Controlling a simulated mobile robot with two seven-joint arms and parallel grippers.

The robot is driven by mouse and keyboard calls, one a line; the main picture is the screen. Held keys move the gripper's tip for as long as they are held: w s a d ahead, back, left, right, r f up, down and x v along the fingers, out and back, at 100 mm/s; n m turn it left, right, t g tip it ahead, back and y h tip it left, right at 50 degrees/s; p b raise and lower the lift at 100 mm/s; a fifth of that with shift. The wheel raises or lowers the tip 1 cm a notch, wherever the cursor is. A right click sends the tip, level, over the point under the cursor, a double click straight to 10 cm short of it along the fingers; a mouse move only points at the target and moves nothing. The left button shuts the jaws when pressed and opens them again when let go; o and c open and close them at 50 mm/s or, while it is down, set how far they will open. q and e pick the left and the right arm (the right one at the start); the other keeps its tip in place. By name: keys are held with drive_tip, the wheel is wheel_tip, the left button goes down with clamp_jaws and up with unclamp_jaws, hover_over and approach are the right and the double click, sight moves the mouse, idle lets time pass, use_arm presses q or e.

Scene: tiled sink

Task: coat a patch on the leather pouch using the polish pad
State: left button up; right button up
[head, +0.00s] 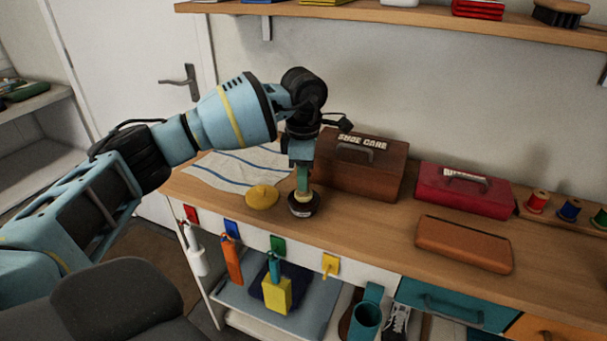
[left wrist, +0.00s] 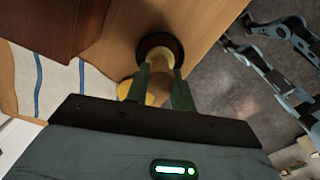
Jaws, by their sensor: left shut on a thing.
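The leather pouch (head: 465,243) lies flat and closed on the wooden worktop, right of centre in the head view. A round black tin (head: 303,210) stands near the front edge, left of the pouch. My left gripper (head: 304,190) points down over the tin, shut on the pale polish pad (head: 302,197). The pad is at the tin's mouth; I cannot tell how far it sits inside. In the left wrist view the green fingers (left wrist: 160,82) flank the pad (left wrist: 160,60), with the tin's dark rim (left wrist: 146,42) around it. My right gripper is out of view.
A yellow disc (head: 262,197) lies left of the tin, by a striped cloth (head: 235,168). A brown shoe care box (head: 362,172) stands close behind the gripper. A red box (head: 464,191) stands behind the pouch. Worktop between tin and pouch is clear.

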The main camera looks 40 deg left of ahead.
use_arm(q)
drive_tip(key=shift+f, duration=0.6)
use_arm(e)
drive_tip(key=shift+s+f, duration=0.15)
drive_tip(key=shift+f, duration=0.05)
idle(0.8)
use_arm(q)
drive_tip(key=shift+r, duration=0.1)
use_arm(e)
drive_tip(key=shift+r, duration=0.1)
